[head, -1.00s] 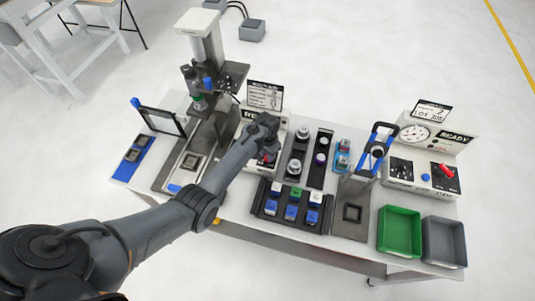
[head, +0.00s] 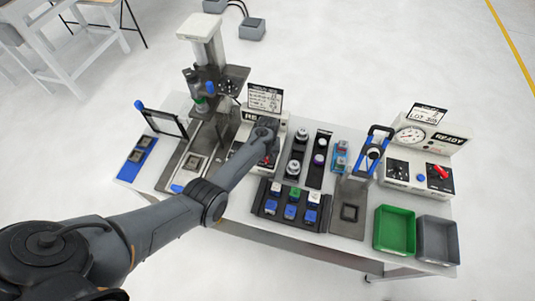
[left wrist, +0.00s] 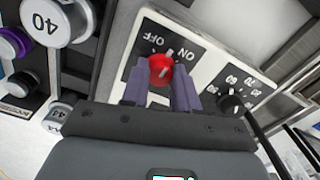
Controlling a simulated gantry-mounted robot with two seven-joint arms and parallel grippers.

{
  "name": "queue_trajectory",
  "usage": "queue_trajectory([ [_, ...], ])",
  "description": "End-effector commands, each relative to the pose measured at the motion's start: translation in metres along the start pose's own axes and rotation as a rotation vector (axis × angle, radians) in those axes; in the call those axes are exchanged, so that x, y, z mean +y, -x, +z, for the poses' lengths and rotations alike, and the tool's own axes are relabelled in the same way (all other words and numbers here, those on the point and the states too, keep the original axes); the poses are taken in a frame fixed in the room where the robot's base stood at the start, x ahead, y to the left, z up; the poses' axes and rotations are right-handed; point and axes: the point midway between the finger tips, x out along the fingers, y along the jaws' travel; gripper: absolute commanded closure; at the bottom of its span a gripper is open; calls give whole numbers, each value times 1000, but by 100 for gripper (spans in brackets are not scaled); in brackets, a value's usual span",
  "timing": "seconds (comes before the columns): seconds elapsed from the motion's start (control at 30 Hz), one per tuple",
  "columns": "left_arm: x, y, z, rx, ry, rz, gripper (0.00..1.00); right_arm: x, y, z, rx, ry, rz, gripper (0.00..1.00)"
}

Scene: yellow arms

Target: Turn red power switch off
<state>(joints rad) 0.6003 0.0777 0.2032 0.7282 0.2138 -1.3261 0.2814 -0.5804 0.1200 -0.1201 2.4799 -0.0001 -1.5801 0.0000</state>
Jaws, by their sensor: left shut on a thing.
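The red power switch (left wrist: 160,69) is a round red knob on a dark plate lettered ON and OFF, in the left wrist view. My left gripper (left wrist: 161,84) has its two purple-grey fingers on either side of the knob, shut on it. I cannot tell for certain which label the knob's pale mark points to. In the head view, my left gripper (head: 265,145) is over the left control panel (head: 280,131), and my wrist hides most of the switch. My right gripper is not in view.
A black dial (left wrist: 231,104) with numbers sits beside the switch. Capped weights stand in dark racks (head: 316,160) to the panel's right. A press (head: 205,75) stands to its left. A second panel (head: 436,145) with a red switch, a green bin (head: 395,232) and a grey bin (head: 437,241) are farther right.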

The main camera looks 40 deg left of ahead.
Motion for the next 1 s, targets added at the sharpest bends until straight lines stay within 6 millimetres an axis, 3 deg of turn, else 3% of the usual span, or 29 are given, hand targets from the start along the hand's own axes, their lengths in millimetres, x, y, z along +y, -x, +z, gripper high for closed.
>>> queue_trajectory([
  [0.6, 1, 0, 0, 0, 573, 1, 100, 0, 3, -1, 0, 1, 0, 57],
  [1.0, 0, -1, 0, 0, 807, 1, 100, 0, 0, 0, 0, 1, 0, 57],
])
